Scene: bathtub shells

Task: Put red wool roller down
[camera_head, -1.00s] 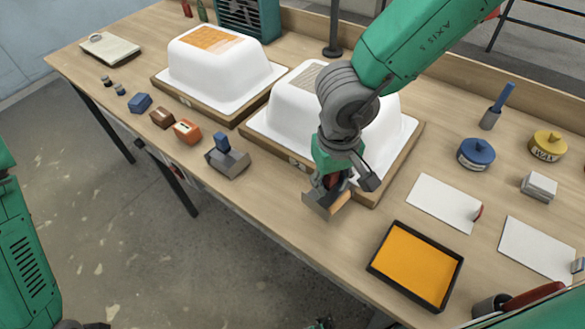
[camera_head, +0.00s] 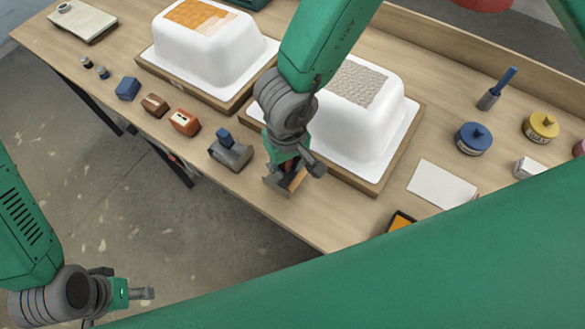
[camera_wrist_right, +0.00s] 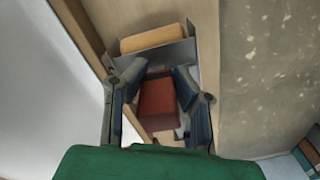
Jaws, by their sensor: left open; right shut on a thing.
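The red wool roller has a red handle (camera_wrist_right: 158,100), a grey metal plate and a tan roller (camera_wrist_right: 152,38). My right gripper (camera_head: 288,172) holds it by the handle, its fingers on both sides in the right wrist view (camera_wrist_right: 160,92). In the head view the roller's grey plate and tan part (camera_head: 291,181) show below the fingers, at the table's front edge, just right of a grey blue-handled tool (camera_head: 231,152). I cannot tell whether the roller touches the table. My left gripper (camera_head: 146,293) is open and empty, low at the left, over the floor.
Two white tub shells on wooden bases stand behind, one left (camera_head: 208,55) and one right (camera_head: 372,125). Orange (camera_head: 184,122), brown (camera_head: 154,105) and blue (camera_head: 127,88) blocks line the front edge at left. A white sheet (camera_head: 440,184) and orange tray (camera_head: 400,221) lie right.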

